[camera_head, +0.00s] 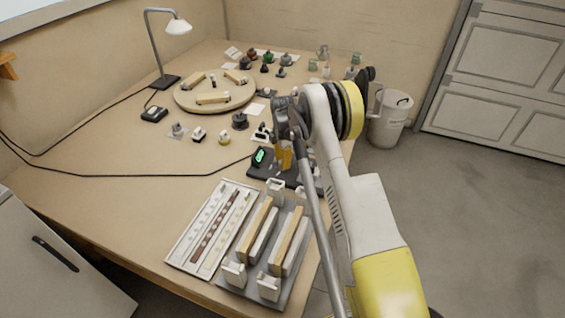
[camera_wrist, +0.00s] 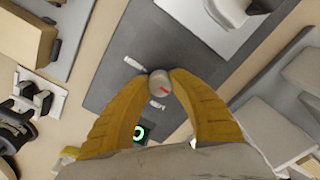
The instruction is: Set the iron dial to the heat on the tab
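The iron dial (camera_wrist: 160,84) is a small round grey knob with a red pointer line, on a dark grey panel (camera_wrist: 205,55). In the wrist view, the yellow fingertips of my gripper (camera_wrist: 160,77) sit on either side of it and appear closed against it. The red line slants toward the lower right. Two small pale tabs (camera_wrist: 133,63) lie left of the dial; their marks are too small to read. A lit green display (camera_wrist: 139,132) shows below. In the head view, my gripper (camera_head: 285,156) points down over the dark base (camera_head: 258,172), hiding the dial.
A white tray (camera_head: 180,258) and a grey rack with wooden bars (camera_head: 246,285) stand nearer on the bench. A round wooden board (camera_head: 240,100), a lamp (camera_head: 163,80) and several small knobbed parts (camera_head: 240,121) lie farther back. The left bench area is clear except for a black cable.

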